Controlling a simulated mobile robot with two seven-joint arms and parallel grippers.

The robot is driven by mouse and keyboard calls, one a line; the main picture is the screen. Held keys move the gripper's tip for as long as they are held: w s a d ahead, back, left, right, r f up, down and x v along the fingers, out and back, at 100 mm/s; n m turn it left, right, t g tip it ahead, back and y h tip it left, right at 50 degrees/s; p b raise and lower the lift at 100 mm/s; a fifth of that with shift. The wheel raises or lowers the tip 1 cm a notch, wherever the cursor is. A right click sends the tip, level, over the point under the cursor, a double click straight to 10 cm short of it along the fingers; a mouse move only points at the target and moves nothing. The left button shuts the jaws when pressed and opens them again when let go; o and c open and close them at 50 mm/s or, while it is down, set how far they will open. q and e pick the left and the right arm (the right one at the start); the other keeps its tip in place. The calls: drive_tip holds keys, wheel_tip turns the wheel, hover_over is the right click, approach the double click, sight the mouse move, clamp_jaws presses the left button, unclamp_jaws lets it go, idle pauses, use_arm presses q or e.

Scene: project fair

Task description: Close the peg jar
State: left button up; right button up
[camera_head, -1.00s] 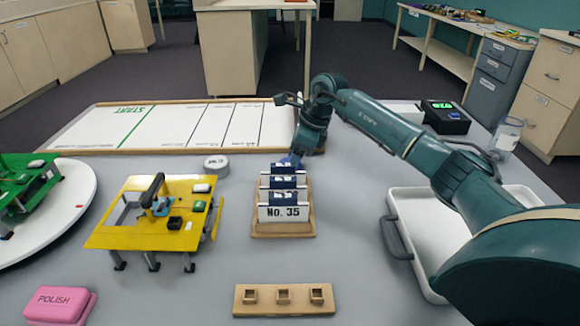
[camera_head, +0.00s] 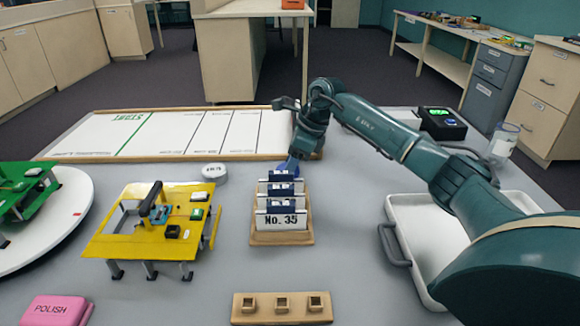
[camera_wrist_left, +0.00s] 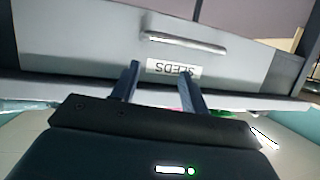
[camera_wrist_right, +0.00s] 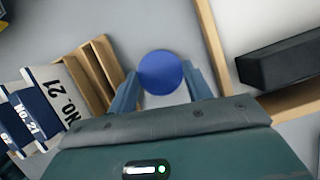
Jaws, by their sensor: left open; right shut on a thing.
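A round blue lid (camera_wrist_right: 161,72) is between the fingers of my right gripper (camera_wrist_right: 163,84), which is shut on it. In the head view the lid (camera_head: 287,167) shows just behind the wooden card rack. My right gripper there (camera_head: 291,163) is low over the table. A clear jar (camera_head: 503,141) with a pale label stands open-topped at the table's right; its contents are too small to tell. My left gripper (camera_wrist_left: 160,74) is open and empty in its wrist view, facing a grey drawer labelled SEEDS. It is not in the head view.
The card rack (camera_head: 281,239) stands close to the right gripper. A black box with a green display (camera_head: 442,124) is beside the jar. A white tray (camera_head: 430,222) lies under my right arm. A white disc (camera_head: 214,171), yellow stand (camera_head: 128,241) and framed board (camera_head: 180,134) are left.

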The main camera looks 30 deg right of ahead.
use_arm(q)
drive_tip(key=shift+s+a+r+n+p, duration=0.15)
drive_tip(key=shift+a+r+n+p, duration=0.1)
drive_tip(key=shift+r+p, duration=0.25)
drive_tip(key=shift+s+a+r+n+p, duration=0.2)
drive_tip(key=shift+r+p, duration=0.15)
drive_tip(key=shift+r, duration=0.15)
use_arm(e)
wheel_tip(320, 180, up, 9)
drive_tip(key=shift+r, duration=0.2)
